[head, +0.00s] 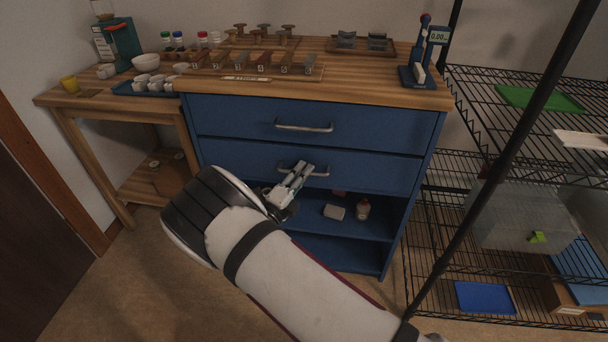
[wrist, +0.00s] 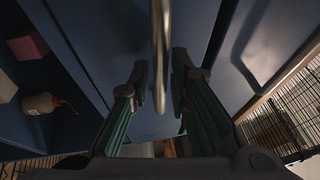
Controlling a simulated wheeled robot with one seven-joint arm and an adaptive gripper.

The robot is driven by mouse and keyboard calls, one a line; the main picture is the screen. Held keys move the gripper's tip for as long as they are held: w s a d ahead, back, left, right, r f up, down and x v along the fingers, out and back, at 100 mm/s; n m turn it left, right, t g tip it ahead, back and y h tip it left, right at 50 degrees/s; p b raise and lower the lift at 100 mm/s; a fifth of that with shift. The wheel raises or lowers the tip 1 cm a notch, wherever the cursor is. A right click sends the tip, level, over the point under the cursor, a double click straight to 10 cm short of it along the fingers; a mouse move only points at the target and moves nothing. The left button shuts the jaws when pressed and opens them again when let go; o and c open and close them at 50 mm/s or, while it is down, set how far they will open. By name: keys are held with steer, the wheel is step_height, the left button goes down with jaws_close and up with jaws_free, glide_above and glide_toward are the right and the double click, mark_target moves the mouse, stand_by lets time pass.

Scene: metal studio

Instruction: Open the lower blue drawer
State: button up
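The blue cabinet (head: 205,165) has two drawers above an open shelf. The lower blue drawer (head: 385,172) looks shut, with its front flush under the upper drawer (head: 370,122). Its metal bar handle (head: 323,174) is partly hidden by my gripper (head: 301,170) in the head view. In the wrist view the handle bar (wrist: 161,45) runs upright between the two fingers of my gripper (wrist: 161,80). The fingers are apart, one on each side of the bar, with gaps visible; the right finger is nearer to it. I see no clear contact.
On the shelf below are a white block (head: 334,212) and a small bottle (head: 362,209). The upper drawer's handle (head: 304,127) is just above my gripper. A wire rack (head: 470,170) stands close on the right, and a wooden side table (head: 90,125) on the left.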

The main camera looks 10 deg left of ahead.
steer(key=shift+w+d, duration=0.2)
steer(key=shift+w, duration=0.1)
jaws_close()
steer(key=s+a+p, duration=0.1)
steer(key=s+p, duration=0.7)
steer(key=s, duration=2.2)
steer(key=shift+s, duration=0.1)
jaws_free()
